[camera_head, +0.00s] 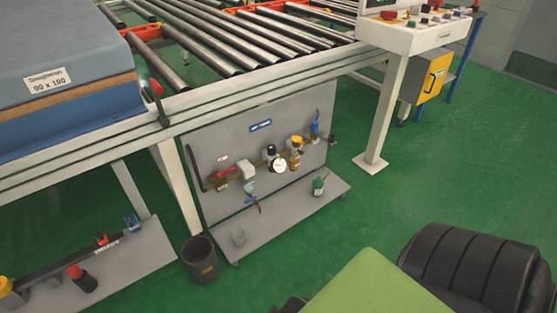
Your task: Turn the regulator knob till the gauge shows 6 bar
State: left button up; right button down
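The compressed-air panel (215,150) is a grey upright board under the roller conveyor. A brass pipe line with several fittings runs across it. The round white gauge (279,166) is on this line; its needle and numbers are too small to read. A dark knob (270,150), which looks like the regulator knob, is just above and left of the gauge. A yellow-capped fitting (296,141) is to the right of the gauge. A red lever (228,172) is on the left of the line. Neither of my grippers is in view.
The roller conveyor (215,45) is above the panel, with a mattress (60,45) on its left.

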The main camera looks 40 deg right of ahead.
aim_at(270, 149)
jog(key=z, duration=1.35)
